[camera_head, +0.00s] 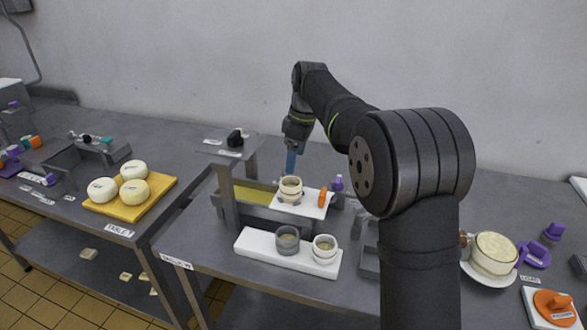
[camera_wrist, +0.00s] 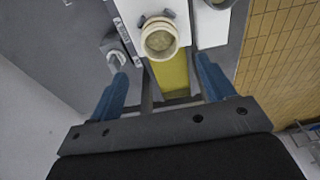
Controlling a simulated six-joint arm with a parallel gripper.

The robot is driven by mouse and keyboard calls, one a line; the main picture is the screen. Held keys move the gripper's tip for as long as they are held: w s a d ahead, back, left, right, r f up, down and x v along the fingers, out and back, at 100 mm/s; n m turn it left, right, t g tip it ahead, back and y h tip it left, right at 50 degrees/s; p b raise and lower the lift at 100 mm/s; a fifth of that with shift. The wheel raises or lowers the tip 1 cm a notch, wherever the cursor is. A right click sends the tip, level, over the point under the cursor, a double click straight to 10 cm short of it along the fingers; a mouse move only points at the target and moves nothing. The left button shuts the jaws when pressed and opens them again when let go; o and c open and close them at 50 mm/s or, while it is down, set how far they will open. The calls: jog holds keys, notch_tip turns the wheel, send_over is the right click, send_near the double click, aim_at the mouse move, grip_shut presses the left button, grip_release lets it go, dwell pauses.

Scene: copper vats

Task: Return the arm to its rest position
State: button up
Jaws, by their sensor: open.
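My gripper (camera_wrist: 158,88) is open in the wrist view, its two blue fingers apart with nothing held between them. In the head view my gripper (camera_head: 291,162) points down above the back of a cream cup (camera_head: 290,186). The cup stands on a white board (camera_head: 310,207) laid across a grey trough with a yellow-green bottom. In the wrist view the cup (camera_wrist: 159,40) lies beyond the fingertips. The gap between fingers and cup is hard to judge. My arm is bent over the table and hides part of it.
A white tray (camera_head: 258,252) with two cups stands in front. A grey raised stand (camera_head: 228,150) is close left of my gripper. A yellow board (camera_head: 130,208) with three round cheeses lies on the left table. A pot (camera_head: 493,253) stands at right.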

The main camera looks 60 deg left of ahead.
aim_at(290, 186)
jog(key=shift+d+r, duration=0.1)
jog(key=shift+r, duration=0.4)
jog(key=shift+f, duration=0.1)
jog(key=f, duration=0.4)
jog(key=a+f, duration=0.1)
jog(key=f, duration=0.2)
jog(key=s+f, duration=0.1)
jog(key=f, duration=0.3)
jog(key=shift+s+a+f, duration=0.1)
jog(key=shift+a+f, duration=0.05)
jog(key=shift+f, duration=0.2)
jog(key=shift+r, duration=1.95)
jog(key=shift+f, duration=0.1)
